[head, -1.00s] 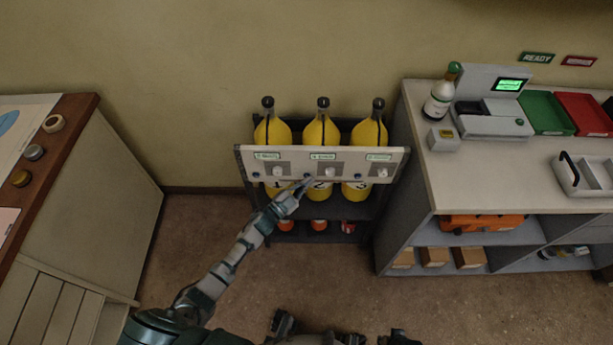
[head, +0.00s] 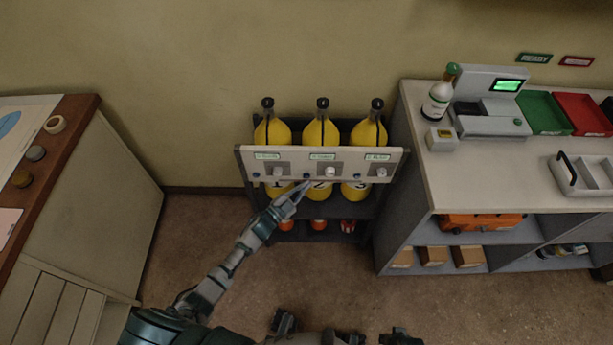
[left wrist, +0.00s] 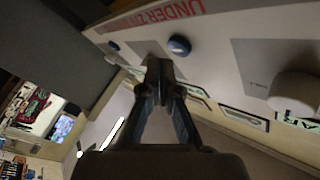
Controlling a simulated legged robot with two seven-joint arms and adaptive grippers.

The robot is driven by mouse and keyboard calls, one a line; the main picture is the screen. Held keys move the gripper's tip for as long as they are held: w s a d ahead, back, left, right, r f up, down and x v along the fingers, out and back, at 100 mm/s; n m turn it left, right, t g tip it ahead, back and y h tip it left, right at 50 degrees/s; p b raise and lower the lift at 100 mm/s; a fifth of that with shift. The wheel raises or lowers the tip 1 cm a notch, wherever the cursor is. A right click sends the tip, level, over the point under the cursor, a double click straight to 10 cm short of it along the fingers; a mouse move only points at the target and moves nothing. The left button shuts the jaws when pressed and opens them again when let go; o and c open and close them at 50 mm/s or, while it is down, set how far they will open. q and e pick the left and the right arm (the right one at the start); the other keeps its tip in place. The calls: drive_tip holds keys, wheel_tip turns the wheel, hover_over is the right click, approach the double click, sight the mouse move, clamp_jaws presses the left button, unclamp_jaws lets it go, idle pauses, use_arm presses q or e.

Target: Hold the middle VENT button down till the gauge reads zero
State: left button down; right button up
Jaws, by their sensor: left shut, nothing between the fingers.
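A white panel (head: 375,154) stands in front of three yellow cylinders. It carries three small green-edged labels, white knobs and blue buttons. The middle blue button (head: 306,176) sits left of the middle white knob (head: 330,171). My left gripper (head: 309,183) is shut and empty, its tips just below that button. In the left wrist view a blue button (left wrist: 179,45) shows just beyond the shut fingertips (left wrist: 160,72), seemingly with a small gap; contact cannot be told. A large white knob (left wrist: 294,94) is at the right there. I cannot read any gauge.
The yellow cylinders (head: 321,132) stand in a dark rack (head: 369,210) behind the panel. A grey counter (head: 470,180) with a bottle (head: 438,97) and trays is at the right. A wood-edged cabinet (head: 110,185) is at the left. Floor between is clear.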

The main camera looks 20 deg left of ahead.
use_arm(q)
drive_tip(key=s, duration=0.1)
drive_tip(key=s+d+p, duration=0.1)
drive_tip(key=s, duration=0.1)
drive_tip(key=s+p, duration=0.1)
drive_tip(key=shift+s+d, duration=0.25)
drive_tip(key=shift+s, duration=0.15)
use_arm(e)
drive_tip(key=r, duration=0.2)
drive_tip(key=shift+w+a+r, duration=0.1)
drive_tip(key=shift+w+r, duration=0.15)
drive_tip(key=shift+r, duration=0.1)
